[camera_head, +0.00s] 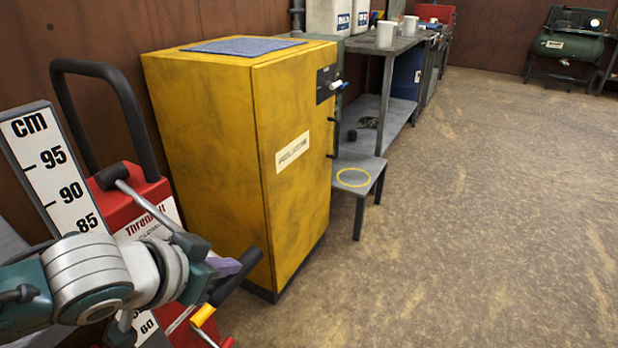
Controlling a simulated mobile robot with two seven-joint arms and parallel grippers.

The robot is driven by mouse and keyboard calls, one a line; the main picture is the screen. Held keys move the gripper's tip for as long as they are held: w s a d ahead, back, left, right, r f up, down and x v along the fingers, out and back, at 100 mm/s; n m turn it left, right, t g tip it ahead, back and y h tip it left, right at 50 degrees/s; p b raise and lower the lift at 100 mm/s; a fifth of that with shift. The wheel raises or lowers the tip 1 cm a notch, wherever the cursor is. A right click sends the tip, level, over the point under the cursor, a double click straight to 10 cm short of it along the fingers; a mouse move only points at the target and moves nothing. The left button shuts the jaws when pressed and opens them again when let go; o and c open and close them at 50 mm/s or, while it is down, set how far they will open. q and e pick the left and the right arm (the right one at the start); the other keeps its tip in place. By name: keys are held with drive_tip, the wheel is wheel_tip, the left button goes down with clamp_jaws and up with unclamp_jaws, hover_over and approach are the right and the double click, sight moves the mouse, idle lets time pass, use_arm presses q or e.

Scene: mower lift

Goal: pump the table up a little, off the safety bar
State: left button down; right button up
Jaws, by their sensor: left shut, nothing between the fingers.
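My left gripper (225,267) is at lower left, in front of the red lift unit (121,204). It is shut and empty, its purplish fingertips close beside a black lever grip (237,277); I cannot tell if they touch. A yellow handle (203,315) shows just below, with a red tip near the bottom edge. A white cm scale (58,170) stands upright at left, marked 95, 90, 85. My arm hides the lower part of the scale and of the red unit. I cannot make out the lift table or the safety bar. My right gripper is out of view.
A yellow cabinet (215,150) stands right behind the lift unit, with a black tube frame (125,95) to its left. A grey bench (362,140) and a low step with a yellow ring (354,177) lie beyond. The brown floor (460,240) at right is clear.

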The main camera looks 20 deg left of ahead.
sight(222, 286)
use_arm(q)
drive_tip(key=shift+y, duration=0.3)
drive_tip(key=f+b, duration=0.1)
drive_tip(key=f, duration=0.1)
drive_tip(key=a+f+b, duration=0.1)
drive_tip(key=f, duration=0.2)
drive_tip(key=shift+s+a, duration=0.1)
drive_tip(key=shift+a, duration=0.1)
drive_tip(key=shift+s+a+f+b, duration=0.25)
drive_tip(key=shift+s+f+b, duration=0.2)
drive_tip(key=shift+s+f, duration=0.15)
drive_tip(key=shift+f, duration=0.1)
drive_tip(key=r+p, duration=0.2)
drive_tip(key=w+d+r+p, duration=0.1)
drive_tip(key=r+p, duration=0.3)
drive_tip(key=r, duration=0.1)
drive_tip(key=shift+w+d, duration=0.15)
drive_tip(key=shift+d, duration=0.15)
drive_tip(key=p+v, duration=0.3)
drive_tip(key=v, duration=0.6)
drive_tip(key=shift+s+d+f, duration=0.2)
drive_tip(key=shift+s+d, duration=0.05)
drive_tip(key=shift+s, duration=0.1)
drive_tip(key=shift+r, duration=0.1)
